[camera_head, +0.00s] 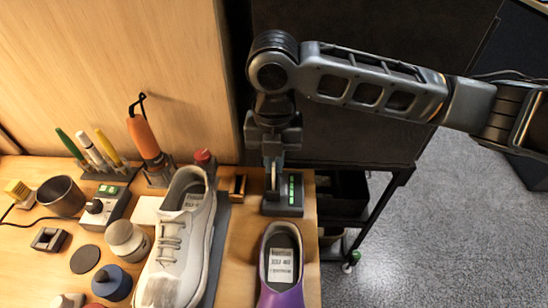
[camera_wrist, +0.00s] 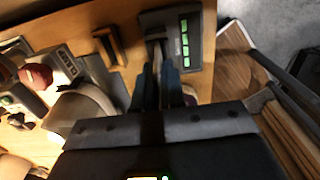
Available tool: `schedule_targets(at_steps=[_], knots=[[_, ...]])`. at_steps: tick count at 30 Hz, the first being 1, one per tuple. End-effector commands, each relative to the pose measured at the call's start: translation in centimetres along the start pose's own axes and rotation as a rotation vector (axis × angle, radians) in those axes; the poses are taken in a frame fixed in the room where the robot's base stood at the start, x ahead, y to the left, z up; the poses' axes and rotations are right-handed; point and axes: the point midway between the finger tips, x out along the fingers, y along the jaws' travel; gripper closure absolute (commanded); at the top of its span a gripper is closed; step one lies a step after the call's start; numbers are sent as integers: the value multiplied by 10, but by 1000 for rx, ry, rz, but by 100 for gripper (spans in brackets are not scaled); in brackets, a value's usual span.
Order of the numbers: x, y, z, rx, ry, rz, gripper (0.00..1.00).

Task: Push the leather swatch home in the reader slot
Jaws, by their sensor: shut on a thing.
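My gripper (camera_head: 272,186) points down at the left part of the reader. In the wrist view my gripper's two dark fingers (camera_wrist: 158,66) reach to the reader's near left side, close together with a thin thing between them. This is the leather swatch (camera_wrist: 156,54), seen only as a narrow edge. The fingers hide most of it and the slot, so I cannot tell how deep it sits.
A brown block (camera_head: 238,187) stands just left of the reader. A white sneaker (camera_head: 170,243) lies further left, and a purple shoe (camera_head: 284,272) lies in front of the reader. An orange-handled tool (camera_head: 145,138) and a red-capped bottle (camera_head: 204,160) stand behind. The bench ends right of the reader.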

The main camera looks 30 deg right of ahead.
Motion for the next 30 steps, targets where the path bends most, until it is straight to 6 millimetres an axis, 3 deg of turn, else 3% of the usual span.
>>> schedule_targets(at_steps=[24, 25, 30], knots=[[19, 0, 0, 0, 0, 0, 100], [19, 0, 0, 0, 0, 0, 88], [18, 0, 0, 0, 0, 0, 72]])
